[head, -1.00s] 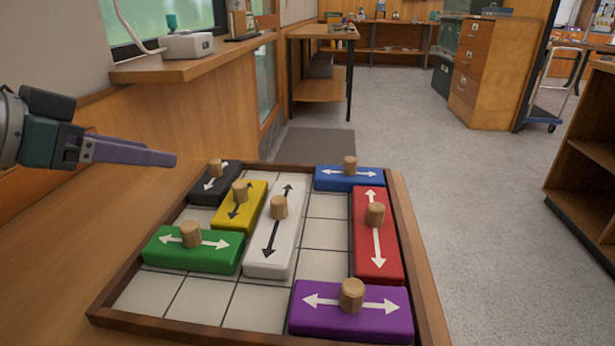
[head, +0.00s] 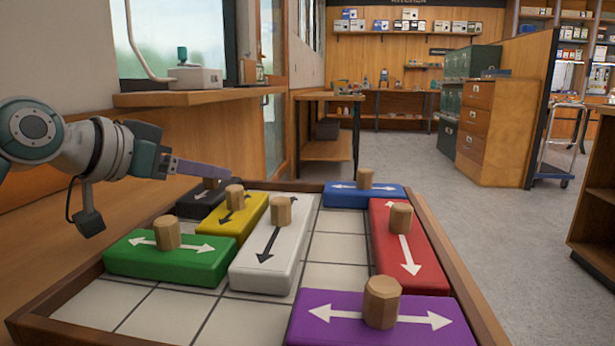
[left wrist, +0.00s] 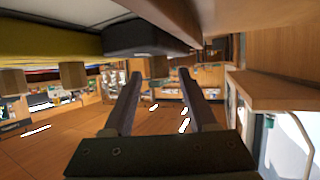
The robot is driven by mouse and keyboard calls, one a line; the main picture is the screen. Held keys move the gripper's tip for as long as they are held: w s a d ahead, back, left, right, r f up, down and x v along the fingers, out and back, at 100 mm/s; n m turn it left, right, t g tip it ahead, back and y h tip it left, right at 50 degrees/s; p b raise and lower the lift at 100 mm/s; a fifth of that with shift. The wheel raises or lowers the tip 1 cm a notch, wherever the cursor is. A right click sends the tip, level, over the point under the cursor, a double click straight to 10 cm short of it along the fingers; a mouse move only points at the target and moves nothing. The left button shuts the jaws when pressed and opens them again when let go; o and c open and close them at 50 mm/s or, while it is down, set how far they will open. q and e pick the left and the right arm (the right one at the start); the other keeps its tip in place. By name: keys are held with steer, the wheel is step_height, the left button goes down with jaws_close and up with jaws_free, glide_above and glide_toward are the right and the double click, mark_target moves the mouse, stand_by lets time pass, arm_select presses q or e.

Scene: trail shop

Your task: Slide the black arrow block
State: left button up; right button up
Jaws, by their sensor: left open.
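The black arrow block (head: 187,205) lies in the far left corner of the wooden puzzle tray (head: 478,285), with a white arrow and a wooden peg (head: 211,183) on top. My left gripper (head: 226,173) is at that peg and covers part of it and of the block. In the left wrist view, which looks upside down, the black block (left wrist: 150,38) is at the top and its peg (left wrist: 159,66) shows between the open fingertips (left wrist: 160,76). I cannot tell whether a finger touches it. My right gripper is out of view.
The yellow block (head: 232,215) is just right of the black one, with the green block (head: 165,258) in front. White (head: 270,248), blue (head: 364,195), red (head: 408,250) and purple (head: 380,320) blocks fill other cells. Bare cells (head: 335,248) show between white and red.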

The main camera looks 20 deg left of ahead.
arm_select(q)
steer(key=shift+x, duration=0.9)
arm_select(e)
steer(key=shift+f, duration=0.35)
arm_select(q)
jaws_close()
stand_by(0.4)
